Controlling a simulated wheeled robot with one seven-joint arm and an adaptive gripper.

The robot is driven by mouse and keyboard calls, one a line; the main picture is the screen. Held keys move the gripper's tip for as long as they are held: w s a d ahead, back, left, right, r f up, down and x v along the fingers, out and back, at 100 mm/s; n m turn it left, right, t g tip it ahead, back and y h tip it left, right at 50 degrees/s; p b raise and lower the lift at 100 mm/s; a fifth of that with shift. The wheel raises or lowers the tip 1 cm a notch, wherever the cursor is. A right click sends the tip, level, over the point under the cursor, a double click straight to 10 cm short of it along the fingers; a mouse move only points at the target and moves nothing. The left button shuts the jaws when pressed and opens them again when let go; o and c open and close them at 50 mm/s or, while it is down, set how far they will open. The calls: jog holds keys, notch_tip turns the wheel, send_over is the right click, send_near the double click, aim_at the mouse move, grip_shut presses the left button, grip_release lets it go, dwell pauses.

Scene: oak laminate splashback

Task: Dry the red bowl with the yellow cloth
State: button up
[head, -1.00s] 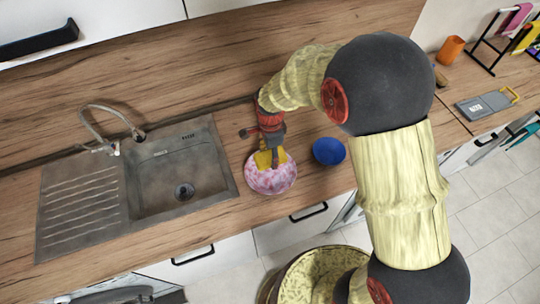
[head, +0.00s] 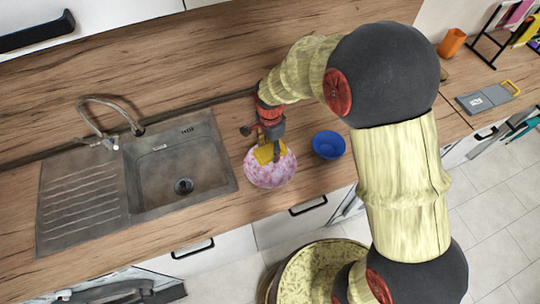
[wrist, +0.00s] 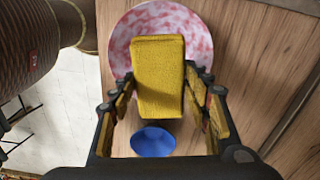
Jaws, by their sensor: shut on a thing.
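The red bowl (head: 271,176) is mottled red-pink and white and sits on the wooden counter to the right of the sink. It shows also in the wrist view (wrist: 196,33). My gripper (wrist: 158,84) is shut on the yellow cloth (wrist: 158,62), a thick folded block between the fingers. In the head view the cloth (head: 264,154) is over the back part of the bowl. I cannot tell whether it touches the surface. The cloth and fingers hide part of the bowl.
A blue bowl (head: 329,145) stands just right of the red bowl. The sink (head: 178,165) with its tap (head: 112,118) lies to the left. An orange cup (head: 452,42) and a grey board (head: 487,98) are at the far right. The counter's front edge is close to the bowl.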

jog(key=shift+f+n+b, duration=0.8)
jog(key=shift+f+n, duration=0.3)
jog(key=shift+f, duration=0.35)
jog(key=shift+f+b, duration=1.05)
jog(key=shift+f, duration=0.55)
jog(key=shift+f, duration=0.3)
jog(key=shift+f+b, duration=0.35)
jog(key=shift+b, duration=0.05)
jog(key=shift+f+b, duration=1.35)
jog(key=shift+f, duration=0.95)
jog(key=shift+w+a, duration=0.1)
jog(key=shift+w, duration=0.05)
jog(key=shift+w+a, duration=0.2)
jog(key=shift+w, duration=0.1)
jog(key=shift+s+d+r, duration=0.1)
jog(key=shift+s+d, duration=0.5)
jog(key=shift+s, duration=0.25)
